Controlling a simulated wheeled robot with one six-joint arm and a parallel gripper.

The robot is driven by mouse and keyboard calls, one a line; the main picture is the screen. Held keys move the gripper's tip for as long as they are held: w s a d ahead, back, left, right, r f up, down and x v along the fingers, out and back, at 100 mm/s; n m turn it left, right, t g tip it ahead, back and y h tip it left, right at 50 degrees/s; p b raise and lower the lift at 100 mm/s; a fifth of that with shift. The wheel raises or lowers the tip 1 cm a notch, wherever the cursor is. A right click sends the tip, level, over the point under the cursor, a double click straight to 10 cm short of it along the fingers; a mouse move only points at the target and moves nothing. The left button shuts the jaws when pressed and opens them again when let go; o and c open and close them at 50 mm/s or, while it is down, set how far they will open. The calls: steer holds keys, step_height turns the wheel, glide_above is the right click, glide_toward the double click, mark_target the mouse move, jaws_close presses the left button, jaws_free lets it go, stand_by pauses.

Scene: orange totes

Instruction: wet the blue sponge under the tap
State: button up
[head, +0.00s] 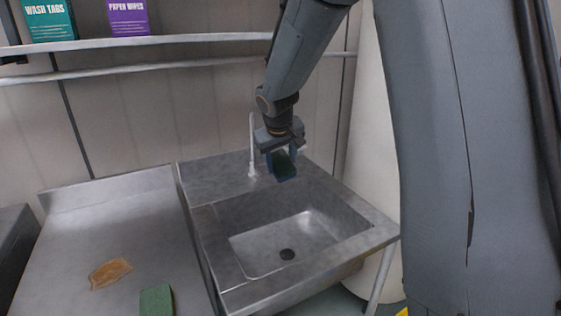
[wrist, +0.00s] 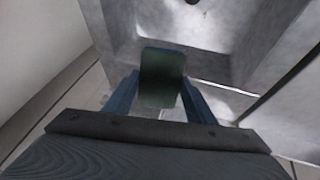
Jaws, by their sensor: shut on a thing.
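My gripper (head: 283,150) is shut on a sponge (head: 283,164), held over the back edge of the sink basin (head: 300,243). The sponge shows a dark green face, with blue at its sides in the head view. In the wrist view my gripper (wrist: 158,98) has a blue finger on each side of the sponge (wrist: 162,75). I cannot tell how much of that blue is sponge. The thin pale tap (head: 252,150) stands just left of my gripper, partly hidden by it. No water stream shows.
Another green-faced sponge (head: 156,300) lies on the steel counter (head: 110,225) left of the sink, near a brown stain (head: 110,272). A shelf (head: 200,42) with a teal box (head: 46,18) and a purple box (head: 128,16) runs above. The basin is empty around its drain (head: 287,254).

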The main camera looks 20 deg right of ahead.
steer(key=shift+s+a, duration=0.1)
steer(key=s+a+b, duration=0.2)
steer(key=s, duration=0.5)
steer(key=shift+s+a, duration=0.2)
steer(key=shift+a, duration=0.15)
stand_by(0.4)
stand_by(1.0)
steer(key=s+a+r+p, duration=0.1)
steer(key=s+r, duration=0.3)
steer(key=shift+s+a+p, duration=0.3)
steer(key=shift+s+a, duration=0.05)
steer(key=shift+a, duration=0.05)
stand_by(0.3)
steer(key=shift+f, duration=0.1)
stand_by(0.3)
